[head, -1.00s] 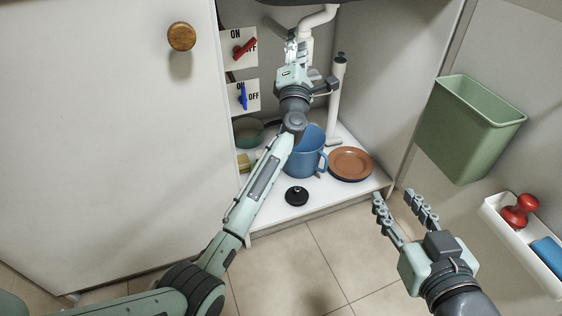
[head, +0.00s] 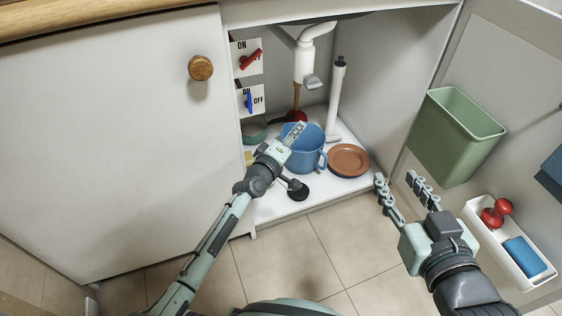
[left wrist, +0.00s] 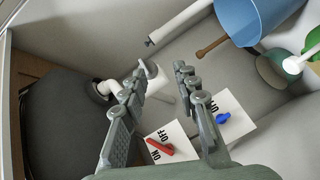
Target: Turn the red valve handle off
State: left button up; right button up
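The red valve handle (head: 251,60) is on the upper ON/OFF plate (head: 245,65) at the back left of the cabinet. It is tilted, its upper right end reaching between the ON and OFF words and partly covering OFF. In the left wrist view the red handle (left wrist: 160,146) shows low down between my fingers, farther off. My left gripper (head: 298,131) is in front of the cabinet opening, near the blue pot, below and right of the handle and not touching it. Its fingers (left wrist: 163,75) are apart and empty. My right gripper (head: 400,184) is open and empty at the right.
A blue handle (head: 249,103) sits on the lower plate. A white drain pipe (head: 304,63) hangs behind. A green bin (head: 452,138) is on the right door.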

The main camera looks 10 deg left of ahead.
pick_arm(q)
jog(key=s+a+f+m+g+p, duration=0.2)
jog(key=s+f+m+g, duration=0.1)
jog(key=s+f, duration=0.3)
jog(key=shift+s+a+f+p, duration=0.15)
jog(key=shift+s+f+p, duration=0.2)
jog(key=shift+s, duration=0.05)
